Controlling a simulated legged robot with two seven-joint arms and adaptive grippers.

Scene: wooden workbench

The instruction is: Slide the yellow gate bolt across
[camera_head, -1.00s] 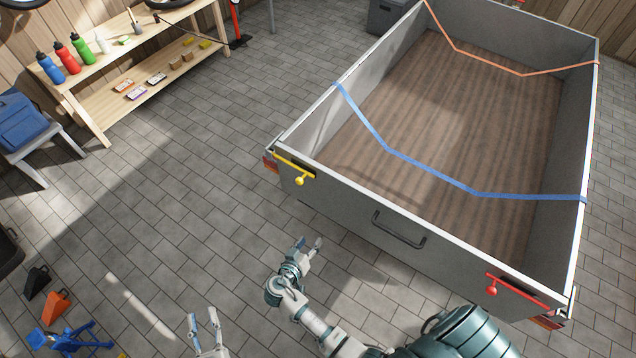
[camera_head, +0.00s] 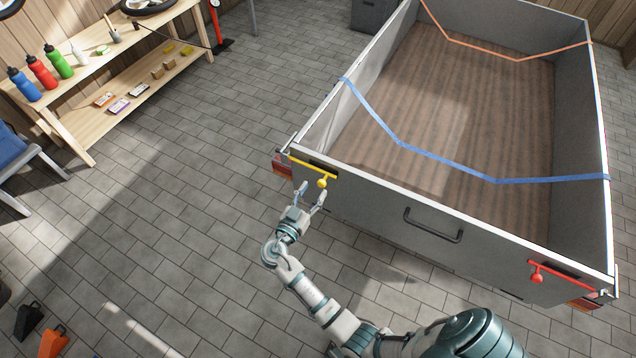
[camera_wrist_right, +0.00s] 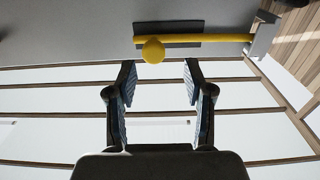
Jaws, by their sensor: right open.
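The yellow gate bolt (camera_head: 309,166) lies along the top left of the grey trailer's tailgate (camera_head: 382,208), with a round yellow knob (camera_head: 322,183) hanging at its right end. My right gripper (camera_head: 311,190) is open just in front of the knob, its two fingers pointing at the tailgate. In the right wrist view the bolt (camera_wrist_right: 215,38) runs to a bracket at the right. Its knob (camera_wrist_right: 153,51) shows just beyond and between the open fingertips (camera_wrist_right: 160,75), apart from both. My left gripper is out of view.
A red bolt (camera_head: 556,272) sits at the tailgate's right end, and a black handle (camera_head: 433,228) is in its middle. Blue and orange straps cross the trailer bed. A wooden shelf (camera_head: 130,85) stands at the left. The paved floor between is clear.

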